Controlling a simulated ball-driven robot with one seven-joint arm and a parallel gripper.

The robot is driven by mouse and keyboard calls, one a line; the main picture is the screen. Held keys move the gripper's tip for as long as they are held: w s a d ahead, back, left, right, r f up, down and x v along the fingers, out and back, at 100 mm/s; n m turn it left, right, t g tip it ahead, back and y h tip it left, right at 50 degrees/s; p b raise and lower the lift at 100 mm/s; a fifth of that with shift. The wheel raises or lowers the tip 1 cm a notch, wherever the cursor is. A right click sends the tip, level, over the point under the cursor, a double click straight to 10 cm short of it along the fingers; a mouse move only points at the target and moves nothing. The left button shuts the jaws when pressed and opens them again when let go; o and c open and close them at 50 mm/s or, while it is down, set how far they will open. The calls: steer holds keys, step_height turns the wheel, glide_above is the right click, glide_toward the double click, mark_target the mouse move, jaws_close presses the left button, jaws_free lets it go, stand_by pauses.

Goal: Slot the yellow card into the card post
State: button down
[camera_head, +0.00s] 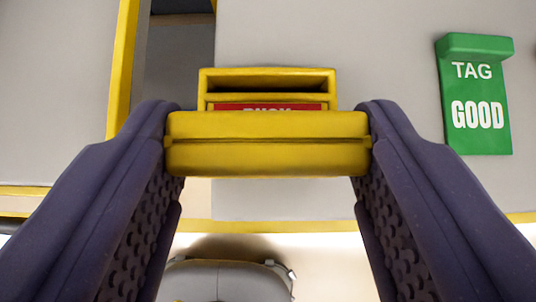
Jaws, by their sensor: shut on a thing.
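My gripper (268,140) is shut on the yellow card (268,158), with one dark ribbed finger at each end. Only its thick yellow bar shows; the rest of the card is hidden from this angle. Just beyond it, a yellow housing with a dark, wide slot (268,85) looks like the card post. A red label with white letters on the housing is partly covered by the card's bar. The bar overlaps the housing's lower part in the picture, and I cannot tell whether they touch.
A green tag (479,105) reading "TAG GOOD" is on the grey surface at the right. Grey panels (350,40) with yellow edges surround the housing. A dark gap (178,65) lies at upper left. A grey rounded object (222,280) shows at the bottom, between my fingers.

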steer(key=shift+f+b, duration=0.65)
steer(key=shift+f, duration=0.25)
steer(key=shift+c, duration=1.1)
jaws_free()
steer(key=p+v, duration=0.4)
steer(key=v, duration=0.4)
steer(key=shift+w+a, duration=0.1)
